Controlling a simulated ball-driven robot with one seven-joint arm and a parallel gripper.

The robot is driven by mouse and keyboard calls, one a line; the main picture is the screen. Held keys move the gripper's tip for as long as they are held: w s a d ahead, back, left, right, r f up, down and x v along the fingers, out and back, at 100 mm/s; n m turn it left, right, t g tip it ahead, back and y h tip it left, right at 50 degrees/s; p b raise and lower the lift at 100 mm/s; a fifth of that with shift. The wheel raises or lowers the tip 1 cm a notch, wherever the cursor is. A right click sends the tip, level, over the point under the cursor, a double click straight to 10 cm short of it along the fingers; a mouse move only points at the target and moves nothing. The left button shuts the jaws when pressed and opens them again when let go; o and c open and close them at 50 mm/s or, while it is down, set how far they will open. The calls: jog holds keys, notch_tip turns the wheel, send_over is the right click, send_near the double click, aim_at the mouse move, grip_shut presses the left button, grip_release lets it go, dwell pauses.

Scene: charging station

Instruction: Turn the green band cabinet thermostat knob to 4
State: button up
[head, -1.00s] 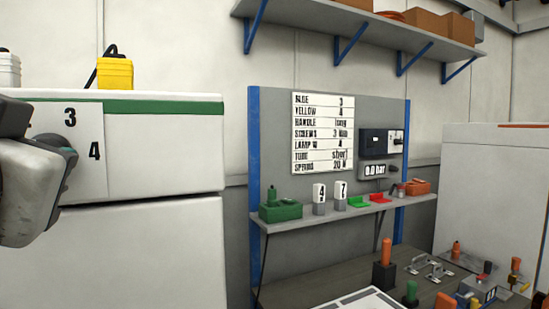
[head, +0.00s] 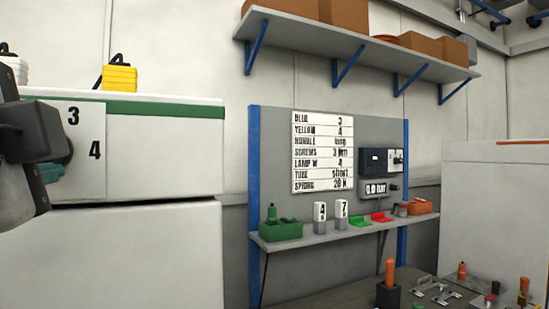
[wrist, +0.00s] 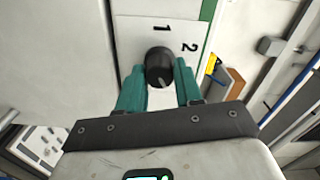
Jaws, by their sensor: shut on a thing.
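The green band cabinet (head: 150,170) stands at the left of the head view, with its green band (head: 160,110) near the top. A white dial plate on it shows 3 and 4 in the head view; the wrist view shows 1 and 2 on the dial plate (wrist: 165,34). The black thermostat knob (wrist: 159,62) is between the teal fingers of my gripper (wrist: 160,78), which is shut on it. In the head view my gripper (head: 52,172) covers most of the knob. I cannot tell clearly which number the knob points to.
A yellow container (head: 119,78) stands on the cabinet top. To the right, a grey panel carries a notice board (head: 324,152) and a narrow shelf (head: 330,236) with small items. A workbench with tools is at lower right. The floor is not in view.

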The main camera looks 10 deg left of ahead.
jog(key=m+b, duration=0.1)
jog(key=m, duration=0.4)
jog(key=shift+f+m, duration=0.15)
jog(key=shift+m, duration=0.25)
dwell(0.4)
jog(key=o, duration=1)
jog(key=shift+o, duration=0.2)
